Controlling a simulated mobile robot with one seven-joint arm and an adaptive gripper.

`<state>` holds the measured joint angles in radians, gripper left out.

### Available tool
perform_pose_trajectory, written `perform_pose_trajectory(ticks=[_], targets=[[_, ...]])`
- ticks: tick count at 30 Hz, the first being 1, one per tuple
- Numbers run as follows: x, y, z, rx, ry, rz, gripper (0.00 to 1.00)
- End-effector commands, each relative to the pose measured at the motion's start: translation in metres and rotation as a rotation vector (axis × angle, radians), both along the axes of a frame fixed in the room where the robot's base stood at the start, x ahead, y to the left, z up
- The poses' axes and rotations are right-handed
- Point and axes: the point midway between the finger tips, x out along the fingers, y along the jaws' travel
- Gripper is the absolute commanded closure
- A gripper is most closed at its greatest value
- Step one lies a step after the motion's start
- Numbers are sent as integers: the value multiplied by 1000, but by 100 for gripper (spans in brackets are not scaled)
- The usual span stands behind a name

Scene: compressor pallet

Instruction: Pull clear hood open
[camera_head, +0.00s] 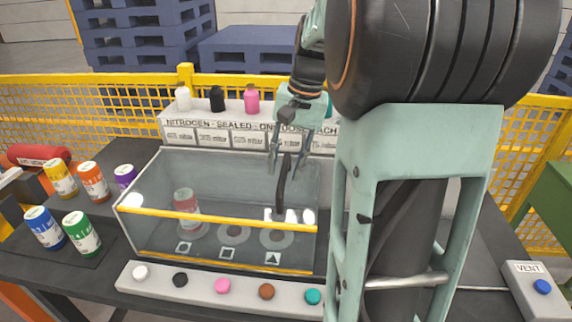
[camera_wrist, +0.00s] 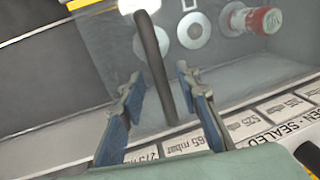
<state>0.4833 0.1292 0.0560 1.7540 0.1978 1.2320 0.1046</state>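The clear hood (camera_head: 160,207) is a see-through box with yellow-striped edges on the dark bench, and it appears closed. A black curved bar handle (camera_head: 281,192) stands at its right part. My gripper (camera_head: 287,160) is above the hood, pointing down at the handle's upper end. In the wrist view the handle (camera_wrist: 151,50) runs between the two spread fingers of my gripper (camera_wrist: 157,80), with a gap visible on each side. The gripper is open. A red-and-white canister (camera_head: 186,201) stands inside the hood on the left; it also shows in the wrist view (camera_wrist: 262,20).
A labelled shelf (camera_head: 180,139) with white, black and pink bottles stands behind the hood. A strip of coloured buttons (camera_head: 200,285) lies in front. Several coloured canisters (camera_head: 82,233) stand at left. The vent box (camera_head: 530,284) is at right.

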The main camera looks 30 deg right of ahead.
Motion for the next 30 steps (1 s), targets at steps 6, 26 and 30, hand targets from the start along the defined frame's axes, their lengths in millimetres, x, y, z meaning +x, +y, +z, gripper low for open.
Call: perform_pose_trajectory(ticks=[6,26,30], targets=[[0,0,0,0,0,0,86],[-6,-10,1,-1,0,-2,100],[-20,-30,2,-1,0,-6,100]])
